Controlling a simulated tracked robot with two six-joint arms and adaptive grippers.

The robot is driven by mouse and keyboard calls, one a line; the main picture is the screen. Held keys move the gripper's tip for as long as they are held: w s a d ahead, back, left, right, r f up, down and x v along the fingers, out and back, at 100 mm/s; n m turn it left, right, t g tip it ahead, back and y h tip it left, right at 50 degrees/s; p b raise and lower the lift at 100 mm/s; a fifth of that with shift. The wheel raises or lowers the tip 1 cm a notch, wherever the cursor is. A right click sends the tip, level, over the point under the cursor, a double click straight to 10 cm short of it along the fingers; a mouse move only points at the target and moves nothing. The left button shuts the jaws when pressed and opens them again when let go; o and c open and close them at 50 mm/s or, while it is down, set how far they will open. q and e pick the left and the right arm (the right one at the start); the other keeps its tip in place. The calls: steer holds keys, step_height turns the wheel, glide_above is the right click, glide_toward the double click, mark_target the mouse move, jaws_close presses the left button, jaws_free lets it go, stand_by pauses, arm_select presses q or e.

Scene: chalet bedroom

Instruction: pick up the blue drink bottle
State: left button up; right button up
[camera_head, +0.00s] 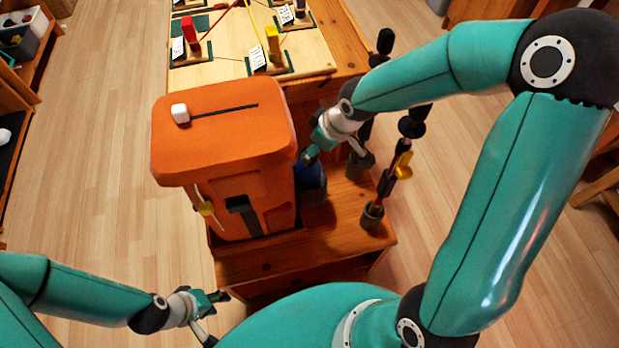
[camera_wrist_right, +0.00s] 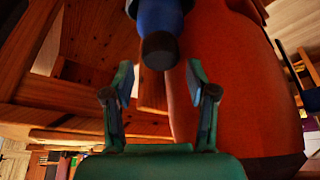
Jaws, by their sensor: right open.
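The blue drink bottle (camera_head: 313,187) stands in the narrow space right of the large orange box, on the wooden stand; my right gripper partly hides it in the head view. In the right wrist view the blue bottle (camera_wrist_right: 160,18) shows at the top with its dark cap (camera_wrist_right: 160,50) toward me. My right gripper (camera_head: 334,158) is open above and beside the bottle. In its wrist view the open fingers (camera_wrist_right: 160,82) lie either side of the cap's line, with the cap just beyond the tips and nothing between them. My left gripper (camera_head: 217,317) is open and empty, low at the left.
The orange box (camera_head: 222,125) rises close left of the bottle. Dark-handled poles in cup holders (camera_head: 372,217) stand close on the right. The wooden stand (camera_head: 300,258) has a bare front edge. A table (camera_head: 315,62) with small colored pieces is behind.

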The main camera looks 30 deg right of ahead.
mark_target(309, 175)
steer(key=b+x, duration=0.1)
steer(key=x, duration=0.3)
steer(key=shift+a+f+b, duration=0.1)
steer(key=shift+f+b, duration=0.25)
steer(key=shift+f, duration=0.05)
steer(key=shift+w+f, duration=0.15)
steer(key=shift+f, duration=0.2)
steer(key=shift+r, duration=0.1)
jaws_close()
